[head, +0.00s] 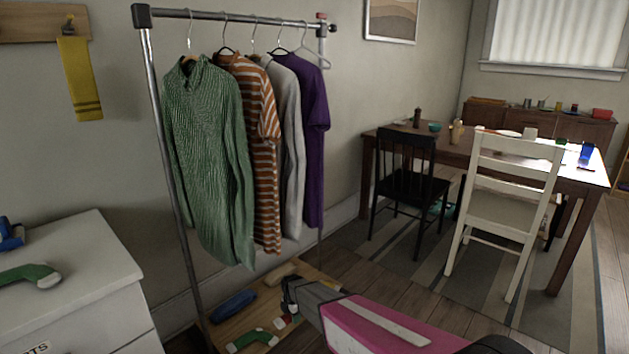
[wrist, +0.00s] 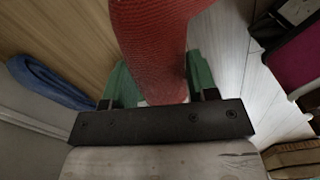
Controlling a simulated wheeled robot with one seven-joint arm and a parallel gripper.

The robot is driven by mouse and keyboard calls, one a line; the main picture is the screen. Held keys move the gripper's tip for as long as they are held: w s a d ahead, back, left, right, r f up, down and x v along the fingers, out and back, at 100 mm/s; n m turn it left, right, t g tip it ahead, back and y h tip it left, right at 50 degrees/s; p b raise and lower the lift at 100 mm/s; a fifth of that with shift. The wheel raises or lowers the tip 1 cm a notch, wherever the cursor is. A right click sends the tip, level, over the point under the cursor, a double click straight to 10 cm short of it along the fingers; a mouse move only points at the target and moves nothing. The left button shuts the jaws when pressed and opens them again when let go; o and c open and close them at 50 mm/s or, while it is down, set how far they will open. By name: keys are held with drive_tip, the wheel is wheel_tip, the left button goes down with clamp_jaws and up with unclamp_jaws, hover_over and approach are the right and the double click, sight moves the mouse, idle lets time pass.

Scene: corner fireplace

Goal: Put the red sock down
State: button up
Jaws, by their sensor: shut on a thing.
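The red sock (wrist: 165,40) fills the upper middle of the wrist view, held between the two fingers of my gripper (wrist: 158,95). Its far end runs out of the top of that view. Green strips show on both sides of it, by the fingers. In the head view my gripper (head: 290,292) is low over the wooden base shelf of the clothes rack. I cannot tell whether the sock touches the shelf.
On the rack's base shelf (head: 305,275) lie a blue item (head: 233,305) and a green sock (head: 245,341). Hanging clothes (head: 210,150) are above. A white cabinet (head: 75,260) stands at the left, with another green sock (head: 30,274) on top. Chairs and a table stand at the right.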

drive_tip(key=s+d+r+m, duration=0.2)
drive_tip(key=d+r+m, duration=0.6)
drive_tip(key=r, duration=1)
drive_tip(key=s+d+r+m, duration=0.3)
drive_tip(key=d+r+m, duration=0.6)
drive_tip(key=r, duration=0.9)
drive_tip(key=s+d+r+m, duration=0.2)
drive_tip(key=d+r+m, duration=0.6)
drive_tip(key=r, duration=1)
drive_tip(key=d, duration=0.3)
drive_tip(key=shift+s+d+r, duration=0.15)
drive_tip(key=shift+d+r, duration=0.05)
drive_tip(key=shift+d, duration=0.05)
drive_tip(key=shift+s, duration=0.15)
